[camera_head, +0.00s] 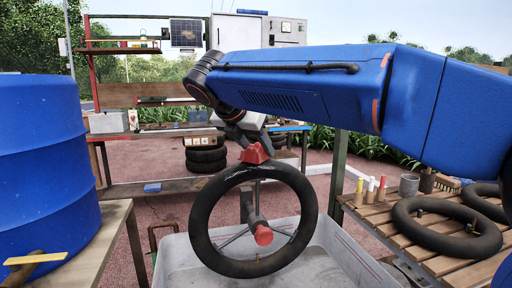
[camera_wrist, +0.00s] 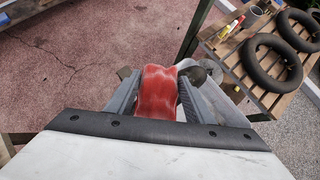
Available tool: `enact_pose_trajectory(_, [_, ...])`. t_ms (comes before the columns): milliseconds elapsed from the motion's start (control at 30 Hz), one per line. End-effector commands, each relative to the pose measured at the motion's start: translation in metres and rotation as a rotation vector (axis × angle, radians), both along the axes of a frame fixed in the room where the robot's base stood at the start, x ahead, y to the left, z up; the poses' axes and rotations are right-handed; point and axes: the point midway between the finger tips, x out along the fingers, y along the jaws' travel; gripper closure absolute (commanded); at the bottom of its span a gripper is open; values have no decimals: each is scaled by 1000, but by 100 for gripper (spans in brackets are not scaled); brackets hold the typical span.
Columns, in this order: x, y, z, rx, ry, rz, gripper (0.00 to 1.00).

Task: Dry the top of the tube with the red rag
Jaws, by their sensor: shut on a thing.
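The red rag (camera_head: 256,153) is a small bunched cloth held between the fingers of my gripper (camera_head: 252,136). In the wrist view the rag (camera_wrist: 157,92) fills the space between the two grey fingers of my gripper (camera_wrist: 155,95). The black tube (camera_head: 199,224) is upright like a ring, with its lower part over the grey tub. The rag is at the top of the tube in the head view; I cannot tell whether they touch. The wrist view does not clearly show the tube under the rag.
A red-ended bar (camera_head: 263,235) shows through the tube's ring. The pale grey tub (camera_head: 345,238) stands below. A slatted bench (camera_head: 372,214) at right holds more black tubes (camera_head: 445,238), markers and a cup (camera_head: 409,185). A blue barrel (camera_head: 45,165) stands at left.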

Motion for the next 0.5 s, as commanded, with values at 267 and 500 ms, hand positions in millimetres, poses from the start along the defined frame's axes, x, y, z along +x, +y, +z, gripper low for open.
enact_pose_trajectory(267, [-8, -2, -2, 0, 0, 0, 74])
enact_pose_trajectory(500, [-12, -3, -3, -1, 2, 0, 74])
